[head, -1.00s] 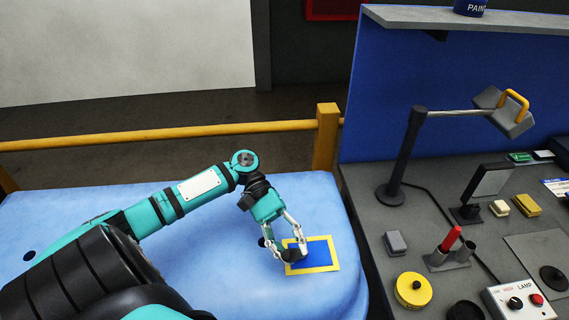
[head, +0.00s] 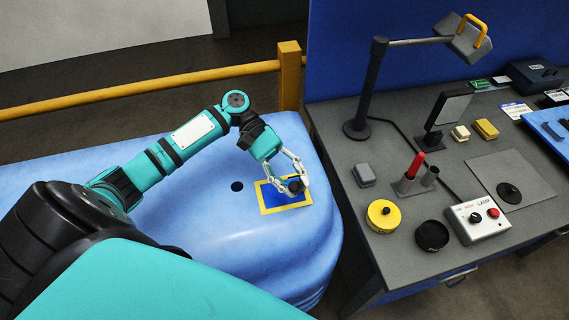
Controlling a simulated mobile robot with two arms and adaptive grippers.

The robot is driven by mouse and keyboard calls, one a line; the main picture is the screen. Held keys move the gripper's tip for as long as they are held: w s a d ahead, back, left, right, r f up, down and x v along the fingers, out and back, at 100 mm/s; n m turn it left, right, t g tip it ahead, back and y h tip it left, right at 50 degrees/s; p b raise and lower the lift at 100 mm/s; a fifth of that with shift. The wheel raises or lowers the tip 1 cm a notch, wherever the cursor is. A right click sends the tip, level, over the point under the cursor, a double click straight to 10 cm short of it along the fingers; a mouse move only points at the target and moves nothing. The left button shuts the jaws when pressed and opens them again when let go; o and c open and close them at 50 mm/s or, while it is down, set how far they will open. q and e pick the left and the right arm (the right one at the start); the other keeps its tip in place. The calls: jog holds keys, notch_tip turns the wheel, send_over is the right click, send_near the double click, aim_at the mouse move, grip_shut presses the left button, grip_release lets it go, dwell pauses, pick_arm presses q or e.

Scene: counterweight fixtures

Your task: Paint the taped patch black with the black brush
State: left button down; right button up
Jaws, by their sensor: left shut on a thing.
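The taped patch is a blue rectangle framed by yellow tape (head: 264,199) on the light blue rounded body at centre left. The visible part inside the tape (head: 280,200) is still blue. My left gripper (head: 296,187) is over the right part of the patch, shut on a small dark thing, apparently the black brush. The fingers hide most of it, and I cannot tell whether its tip touches the patch. A holder (head: 409,187) on the grey bench has a red-handled brush (head: 415,166) and an empty-looking tube. My right gripper is not in view.
A yellow round tin (head: 382,216), a black round cup (head: 431,236) and a lamp control box (head: 478,221) stand on the bench. A lamp arm (head: 378,90) rises behind. A yellow rail (head: 150,89) runs behind the blue body, which has a dark hole (head: 237,186).

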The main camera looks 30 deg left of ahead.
pick_arm(q)
jog(key=shift+w+d, duration=0.1)
jog(key=shift+w, duration=0.05)
jog(key=shift+s+d, duration=0.3)
jog(key=shift+s, duration=0.1)
jog(key=shift+s+a, duration=1.75)
jog(key=shift+s, duration=0.2)
jog(key=shift+s+a, duration=1.7)
jog(key=shift+s, duration=0.25)
jog(key=shift+w, duration=0.1)
jog(key=shift+r, duration=3)
jog(key=shift+r, duration=0.1)
